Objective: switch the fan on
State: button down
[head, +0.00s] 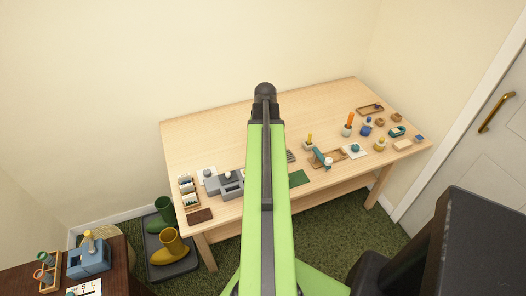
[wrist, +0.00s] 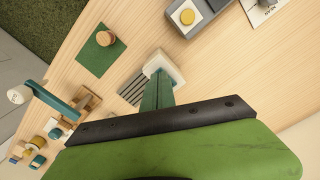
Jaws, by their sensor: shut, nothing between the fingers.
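I cannot make out a fan for certain in either view. A grey box with a round yellow button (wrist: 188,17) is at the top of the wrist view. A grey unit (head: 230,186) with a pale knob stands at the table's front left in the head view. My gripper (wrist: 159,78) is shut and empty in the wrist view, over the table. Its tip is in front of a cream block (wrist: 172,62) and partly hides it; I cannot tell whether they touch. In the head view my arm hides my gripper and the table's middle.
A green mat (wrist: 94,57) bears a round wooden piece. A slatted grey piece (wrist: 132,90) lies beside my gripper. A teal lamp-like thing (head: 318,156) and several small things crowd the table's right side. Bare wood (head: 195,143) shows at the back left.

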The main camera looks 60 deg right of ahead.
jog(key=shift+f+b, duration=0.55)
jog(key=shift+f, duration=0.05)
jog(key=shift+r, duration=0.1)
notch_tip(320, 180, up, 7)
jog(key=p, duration=0.7)
dwell(0.4)
